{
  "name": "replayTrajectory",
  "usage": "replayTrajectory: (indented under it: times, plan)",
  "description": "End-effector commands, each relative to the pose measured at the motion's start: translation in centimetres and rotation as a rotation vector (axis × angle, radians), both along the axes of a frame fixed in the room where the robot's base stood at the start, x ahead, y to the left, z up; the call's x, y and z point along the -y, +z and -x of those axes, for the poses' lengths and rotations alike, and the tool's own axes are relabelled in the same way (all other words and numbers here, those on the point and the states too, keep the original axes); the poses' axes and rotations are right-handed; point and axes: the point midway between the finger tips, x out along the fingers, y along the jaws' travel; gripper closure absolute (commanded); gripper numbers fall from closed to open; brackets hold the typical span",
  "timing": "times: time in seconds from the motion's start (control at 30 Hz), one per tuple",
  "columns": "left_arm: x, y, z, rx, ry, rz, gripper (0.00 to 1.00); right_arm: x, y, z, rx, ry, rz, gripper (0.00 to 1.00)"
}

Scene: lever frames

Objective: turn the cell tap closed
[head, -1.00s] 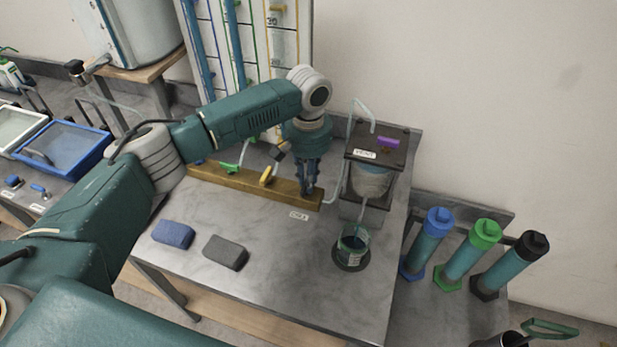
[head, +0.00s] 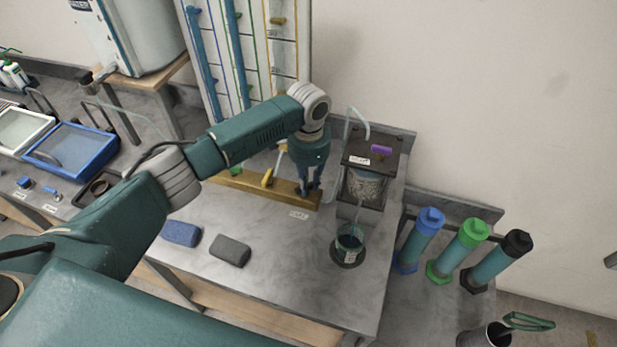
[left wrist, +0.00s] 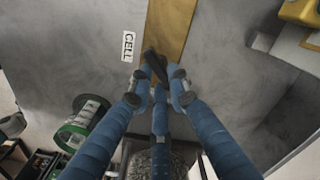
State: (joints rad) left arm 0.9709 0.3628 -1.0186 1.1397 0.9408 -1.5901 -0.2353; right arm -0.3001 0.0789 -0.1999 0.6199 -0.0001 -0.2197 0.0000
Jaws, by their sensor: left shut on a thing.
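The brass tap bar (head: 233,181) lies along the back of the grey bench, with a yellow tap handle (head: 267,179) on it. The CELL label (head: 299,214) is in front of its right end and also shows in the left wrist view (left wrist: 128,47). My left gripper (head: 309,194) points down at that end. In the left wrist view my left gripper (left wrist: 157,82) is shut on the dark cell tap handle (left wrist: 154,64), which lies slantwise over the bar. The fingers hide part of the handle. My right gripper is out of view.
A dark-topped cell (head: 371,150) stands right of the tap, with a beaker (head: 348,245) before it. A blue block (head: 181,233) and a grey block (head: 230,250) lie at the bench front. Capped cylinders (head: 455,252) stand at right. The bench middle is clear.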

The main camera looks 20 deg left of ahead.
Motion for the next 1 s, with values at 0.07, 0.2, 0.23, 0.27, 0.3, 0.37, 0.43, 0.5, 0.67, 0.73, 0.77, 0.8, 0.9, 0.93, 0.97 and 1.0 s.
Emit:
replayTrajectory:
  times: [0.07, 0.2, 0.23, 0.27, 0.3, 0.37, 0.43, 0.5, 0.67, 0.73, 0.77, 0.8, 0.9, 0.93, 0.97, 1.0]
  plan:
    - [0.1, 0.3, 0.0, 0.002, -0.072, 0.002, 1.0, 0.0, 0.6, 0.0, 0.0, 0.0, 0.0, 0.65]
    - [0.0, 0.3, 0.1, 0.003, -0.205, 0.001, 1.0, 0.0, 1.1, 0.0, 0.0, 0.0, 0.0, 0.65]
    - [0.0, 0.3, 0.1, 0.003, -0.234, 0.001, 1.0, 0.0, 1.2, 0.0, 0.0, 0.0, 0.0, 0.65]
    - [0.0, 0.3, 0.2, 0.003, -0.262, 0.001, 1.0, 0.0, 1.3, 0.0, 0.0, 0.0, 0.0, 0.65]
    - [0.0, 0.3, 0.2, 0.003, -0.3, 0.002, 1.0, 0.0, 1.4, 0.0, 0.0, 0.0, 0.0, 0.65]
    - [0.0, 0.3, 0.3, 0.003, -0.354, 0.002, 1.0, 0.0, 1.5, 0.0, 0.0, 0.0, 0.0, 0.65]
    - [0.0, 0.3, 0.3, 0.004, -0.416, 0.003, 1.0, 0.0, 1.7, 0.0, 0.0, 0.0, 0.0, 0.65]
    - [0.0, 0.3, 0.3, 0.005, -0.475, 0.002, 1.0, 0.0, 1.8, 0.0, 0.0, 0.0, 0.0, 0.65]
    - [-0.1, 0.3, 0.4, 0.005, -0.592, 0.001, 1.0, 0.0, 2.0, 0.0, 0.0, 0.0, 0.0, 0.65]
    - [-0.1, 0.3, 0.4, 0.005, -0.635, 0.001, 1.0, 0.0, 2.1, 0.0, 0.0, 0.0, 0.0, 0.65]
    - [-0.1, 0.3, 0.5, 0.005, -0.651, 0.001, 1.0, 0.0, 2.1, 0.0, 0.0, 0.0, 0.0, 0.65]
    - [-0.1, 0.3, 0.5, 0.004, -0.671, 0.001, 1.0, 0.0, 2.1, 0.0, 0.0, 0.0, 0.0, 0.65]
    - [-0.1, 0.3, 0.5, 0.005, -0.712, 0.002, 1.0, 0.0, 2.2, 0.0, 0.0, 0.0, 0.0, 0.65]
    - [-0.1, 0.3, 0.5, 0.005, -0.722, 0.002, 1.0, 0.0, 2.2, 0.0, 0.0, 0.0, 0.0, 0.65]
    - [-0.1, 0.3, 0.5, 0.005, -0.731, 0.002, 1.0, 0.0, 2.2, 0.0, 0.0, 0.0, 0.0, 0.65]
    - [-0.1, 0.3, 0.5, 0.006, -0.741, 0.001, 1.0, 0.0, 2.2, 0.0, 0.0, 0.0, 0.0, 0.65]
